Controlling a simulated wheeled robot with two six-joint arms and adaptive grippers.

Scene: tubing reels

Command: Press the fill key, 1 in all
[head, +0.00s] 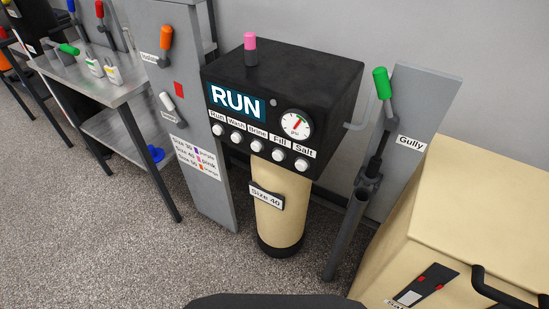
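The black control box (290,80) stands in the middle of the head view, on top of a tan cylinder labelled Size 40 (282,215). Its blue display (237,101) reads RUN. Below is a row of round white keys under the labels Run, Wash, Brine, Fill and Salt. The fill key (279,154) is second from the right, between the brine key (257,146) and the salt key (301,165). Nothing covers it. Neither of my grippers is in view.
A pink-topped peg (250,48) stands on the box, and a dial gauge (297,124) is on its front. A grey panel with an orange-handled valve (166,37) stands left. A green-handled pipe (381,84) labelled Gully and a tan cabinet (480,200) stand right. Floor in front is clear.

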